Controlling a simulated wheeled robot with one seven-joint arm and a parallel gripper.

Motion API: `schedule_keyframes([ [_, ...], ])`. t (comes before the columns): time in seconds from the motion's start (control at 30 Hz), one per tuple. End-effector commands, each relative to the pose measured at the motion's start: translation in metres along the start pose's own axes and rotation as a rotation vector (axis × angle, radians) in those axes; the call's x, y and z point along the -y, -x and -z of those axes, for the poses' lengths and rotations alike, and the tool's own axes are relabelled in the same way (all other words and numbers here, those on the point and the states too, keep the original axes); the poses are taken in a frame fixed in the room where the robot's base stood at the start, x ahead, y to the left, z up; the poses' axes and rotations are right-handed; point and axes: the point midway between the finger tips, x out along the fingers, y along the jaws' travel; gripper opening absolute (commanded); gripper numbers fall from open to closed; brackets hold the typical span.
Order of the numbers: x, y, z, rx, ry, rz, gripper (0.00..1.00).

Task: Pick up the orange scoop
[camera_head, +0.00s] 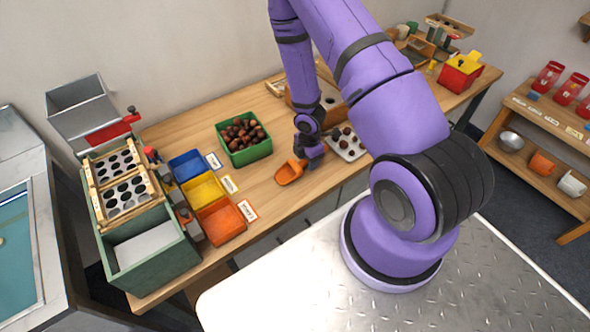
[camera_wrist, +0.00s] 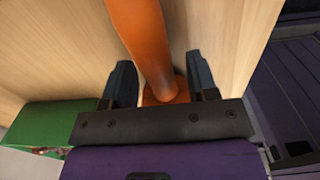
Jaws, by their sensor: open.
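The orange scoop (camera_head: 289,172) lies on the wooden table, right of and in front of the green chestnut bin. My gripper (camera_head: 311,160) is low over the table at the scoop's right end. In the wrist view the orange scoop (camera_wrist: 145,40) runs down between the two dark fingers of my gripper (camera_wrist: 162,85). The fingers are apart, one on each side of it, with a gap visible on the left; on the right the finger is close to it, and I cannot tell if it touches. The scoop's lower end is partly hidden by the gripper body.
A green bin of chestnuts (camera_head: 244,143) stands behind and left of the scoop; its green side (camera_wrist: 50,125) shows in the wrist view. A white tray with dark chestnuts (camera_head: 347,146) lies just right of my gripper. Blue, yellow and orange bins (camera_head: 222,222) stand to the left.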

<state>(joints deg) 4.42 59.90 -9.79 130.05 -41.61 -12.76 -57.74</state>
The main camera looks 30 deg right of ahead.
Motion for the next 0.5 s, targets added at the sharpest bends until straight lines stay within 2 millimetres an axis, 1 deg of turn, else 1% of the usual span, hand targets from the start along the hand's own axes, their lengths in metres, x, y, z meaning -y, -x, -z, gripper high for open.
schedule_keyframes([
  [0.17,0.0,0.0,0.0,0.0,0.0,0.0,0.53],
  [0.27,0.0001,0.0001,0.0,0.0,0.0,0.0,0.33],
  [0.3,0.0001,0.0001,0.0,0.0,0.0,0.0,0.23],
  [0.37,0.0001,0.0001,0.0,0.0,0.0,0.0,0.1],
  [0.4,0.0001,0.0001,0.0,0.0,-0.001,0.0,0.0],
  [0.5,0.0002,0.0002,0.0,0.0,-0.001,0.0,0.0],
])
